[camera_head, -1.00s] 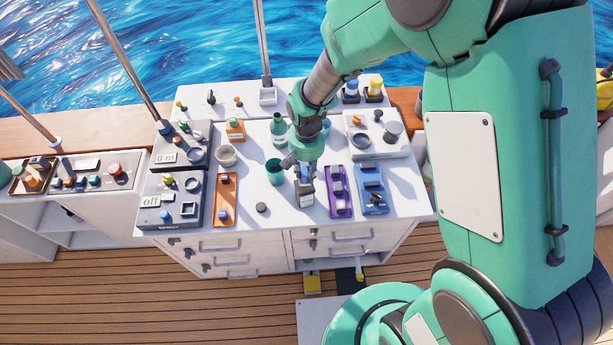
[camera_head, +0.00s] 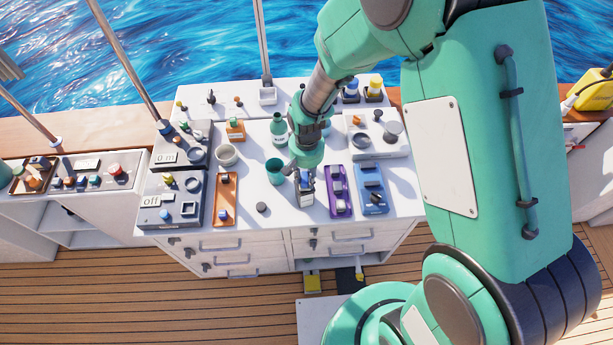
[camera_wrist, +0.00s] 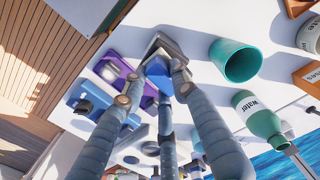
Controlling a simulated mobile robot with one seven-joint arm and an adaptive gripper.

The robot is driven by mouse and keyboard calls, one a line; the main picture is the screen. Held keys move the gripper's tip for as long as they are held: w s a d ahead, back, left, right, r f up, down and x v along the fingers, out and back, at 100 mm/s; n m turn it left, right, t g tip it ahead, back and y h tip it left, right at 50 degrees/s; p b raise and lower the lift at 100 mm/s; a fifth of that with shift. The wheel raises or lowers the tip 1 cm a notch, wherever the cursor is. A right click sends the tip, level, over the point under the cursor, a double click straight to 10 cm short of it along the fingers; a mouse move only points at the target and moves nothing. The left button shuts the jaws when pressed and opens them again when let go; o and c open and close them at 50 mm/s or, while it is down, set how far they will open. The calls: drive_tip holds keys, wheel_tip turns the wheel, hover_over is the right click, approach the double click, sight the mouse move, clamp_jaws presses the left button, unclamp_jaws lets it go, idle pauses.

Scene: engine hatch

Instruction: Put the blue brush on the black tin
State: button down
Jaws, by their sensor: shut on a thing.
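My gripper (camera_head: 305,180) is low over the front middle of the white counter. In the wrist view its fingers (camera_wrist: 157,70) close around a blue piece (camera_wrist: 156,84), which I take to be the blue brush. The piece is partly hidden by the fingers. A small grey-sided box (camera_wrist: 165,43) is at the fingertips, directly beyond the blue piece; it shows pale in the head view (camera_head: 306,200). I cannot tell whether the two are joined or only touching. A small dark round thing (camera_head: 262,207), possibly the black tin, lies on the counter to the left.
A teal cup (camera_head: 274,171) stands close to the left of my gripper, with a green bottle (camera_head: 278,130) behind. Purple (camera_head: 340,205) and blue (camera_head: 371,201) trays are close on the right. An orange tray (camera_head: 224,214) lies farther left. Counter around the dark round thing is clear.

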sight(307, 177)
drive_tip(key=shift+f, duration=0.1)
drive_tip(key=c, duration=1.4)
unclamp_jaws()
drive_tip(key=shift+o, duration=0.2)
wheel_tip(307, 177, up, 12)
